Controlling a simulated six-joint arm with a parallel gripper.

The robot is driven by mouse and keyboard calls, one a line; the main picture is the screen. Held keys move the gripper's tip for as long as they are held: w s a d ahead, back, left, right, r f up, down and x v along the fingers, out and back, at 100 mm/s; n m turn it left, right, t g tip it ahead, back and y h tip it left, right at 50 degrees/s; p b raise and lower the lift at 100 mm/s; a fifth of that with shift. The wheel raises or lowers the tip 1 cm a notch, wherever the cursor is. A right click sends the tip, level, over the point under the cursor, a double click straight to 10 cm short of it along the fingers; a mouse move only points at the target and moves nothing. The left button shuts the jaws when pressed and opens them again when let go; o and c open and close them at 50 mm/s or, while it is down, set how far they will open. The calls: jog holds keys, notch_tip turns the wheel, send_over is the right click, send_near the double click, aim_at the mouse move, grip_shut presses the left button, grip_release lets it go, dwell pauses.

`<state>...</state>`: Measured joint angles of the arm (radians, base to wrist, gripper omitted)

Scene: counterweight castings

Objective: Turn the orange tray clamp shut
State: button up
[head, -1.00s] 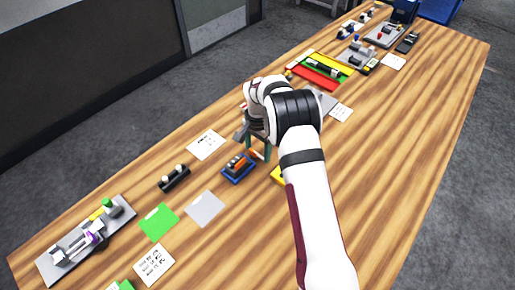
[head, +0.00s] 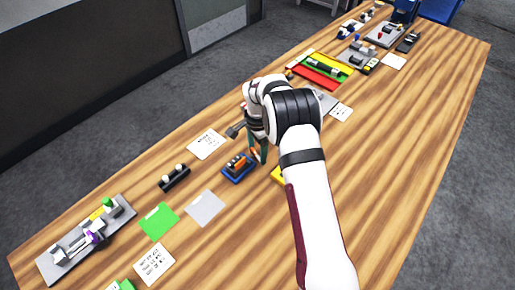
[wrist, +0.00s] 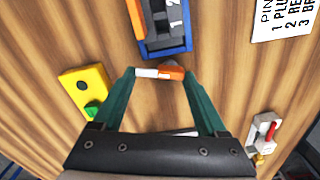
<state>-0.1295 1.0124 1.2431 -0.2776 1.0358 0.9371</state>
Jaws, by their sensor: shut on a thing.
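The blue tray (head: 238,181) sits on the wooden table, with orange and grey parts in it. It also shows at the top of the wrist view (wrist: 165,52). The orange tray clamp (wrist: 171,73), a short bar with a white end, lies at the tray's near edge in the wrist view. My gripper (wrist: 158,74) has its green fingers on either side of this bar and is shut on it. In the head view my gripper (head: 257,156) is just right of the tray, and my wrist partly hides the clamp.
A yellow block (wrist: 82,92) with a green piece lies left of my gripper in the wrist view. A small fixture with a red handle (wrist: 270,130) is at right. A black holder (head: 174,178) and a green card (head: 158,222) lie left of the tray.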

aim_at(256, 153)
jog(key=shift+s+a+m, duration=0.1)
jog(key=shift+m, duration=1)
jog(key=o, duration=1.3)
notch_tip(256, 153, up, 16)
jog(key=shift+f, duration=0.1)
jog(key=shift+c, duration=0.2)
